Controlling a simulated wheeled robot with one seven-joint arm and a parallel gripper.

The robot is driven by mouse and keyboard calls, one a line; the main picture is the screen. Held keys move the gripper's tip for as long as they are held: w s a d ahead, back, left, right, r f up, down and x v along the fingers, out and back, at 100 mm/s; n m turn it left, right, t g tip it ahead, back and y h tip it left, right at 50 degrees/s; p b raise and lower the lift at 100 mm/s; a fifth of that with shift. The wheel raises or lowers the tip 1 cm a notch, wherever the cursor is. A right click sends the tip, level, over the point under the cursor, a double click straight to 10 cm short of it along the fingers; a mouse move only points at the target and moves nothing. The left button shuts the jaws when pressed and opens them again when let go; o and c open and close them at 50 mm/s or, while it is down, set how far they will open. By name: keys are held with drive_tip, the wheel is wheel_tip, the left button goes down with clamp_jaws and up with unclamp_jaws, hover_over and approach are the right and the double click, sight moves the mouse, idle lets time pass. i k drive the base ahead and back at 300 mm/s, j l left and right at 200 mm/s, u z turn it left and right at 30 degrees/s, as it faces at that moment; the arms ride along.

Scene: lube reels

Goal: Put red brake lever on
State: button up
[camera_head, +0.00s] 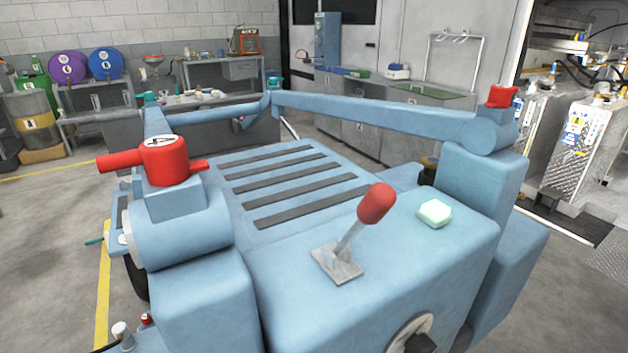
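The red brake lever (375,204) stands on the flat blue top of a machine, right of the picture's middle. It has a rounded red grip on a grey metal shaft, which rises from a grey base plate (337,262). The shaft tilts up and to the right. Nothing touches the lever. My gripper is not in view, so its state and its distance from the lever are hidden.
A pale green block (434,213) lies right of the lever. A large red knob with side handles (163,160) sits on the left blue post, and a smaller red part (501,96) on the right one. Blue bars run behind. The space directly above the lever looks clear.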

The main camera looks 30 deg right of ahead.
sight(381, 198)
drive_tip(key=i, duration=0.3)
drive_tip(key=k+z, duration=0.35)
drive_tip(key=k+l+z, duration=0.1)
drive_tip(key=z, duration=0.25)
drive_tip(key=k+l+z, duration=0.1)
drive_tip(key=z, duration=0.25)
drive_tip(key=k+l, duration=0.05)
drive_tip(key=k, duration=0.05)
